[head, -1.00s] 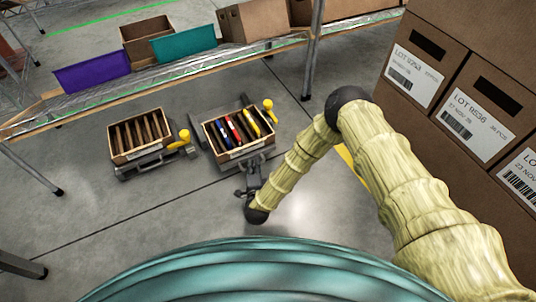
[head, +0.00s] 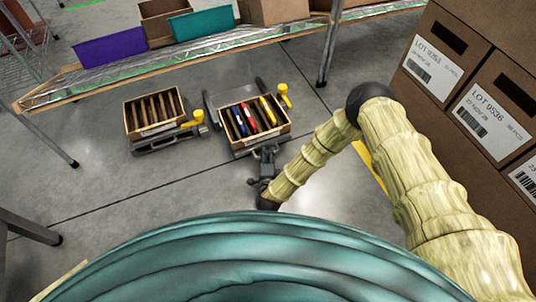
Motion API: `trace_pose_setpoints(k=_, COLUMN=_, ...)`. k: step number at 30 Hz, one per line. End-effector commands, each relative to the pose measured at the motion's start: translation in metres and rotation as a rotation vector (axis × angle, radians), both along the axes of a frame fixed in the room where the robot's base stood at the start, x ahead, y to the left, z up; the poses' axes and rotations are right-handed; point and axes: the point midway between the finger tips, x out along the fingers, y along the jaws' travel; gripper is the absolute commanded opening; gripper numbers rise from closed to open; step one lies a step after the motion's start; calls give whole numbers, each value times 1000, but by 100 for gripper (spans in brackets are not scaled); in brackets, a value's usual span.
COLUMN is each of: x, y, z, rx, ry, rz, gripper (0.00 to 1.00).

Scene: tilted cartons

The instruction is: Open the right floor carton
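The right floor carton (head: 285,131) is a brown, open-topped box tilted on a dark low stand. Slats and blue, red and yellow items show inside it. The left floor carton (head: 146,134) is a similar brown box on its own stand, with brown slats inside. My gripper (head: 265,153) is at the near front side of the right carton, pointing at its front wall. It is small and dark, so I cannot tell whether its fingers touch the carton or how far apart they are.
Yellow knobs stand by the left stand (head: 198,117) and the right stand (head: 283,89). Behind them is a wire shelf (head: 95,80) with a purple bin (head: 110,48) and a teal bin (head: 203,22). Stacked labelled cartons (head: 496,115) stand at the right. Grey floor (head: 110,190) is clear at left.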

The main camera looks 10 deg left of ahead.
Motion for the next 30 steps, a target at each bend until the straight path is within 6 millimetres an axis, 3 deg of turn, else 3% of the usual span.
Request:
trace_pose_setpoints(k=10, x=-12, y=-2, z=2, rx=0, ry=1, rz=0, gripper=34)
trace_pose_setpoints(k=24, x=-90, y=-16, z=17, rx=1, ry=2, rz=1, gripper=34)
trace_pose_setpoints(k=30, x=-111, y=-19, z=20, rx=0, ry=2, rz=1, gripper=34)
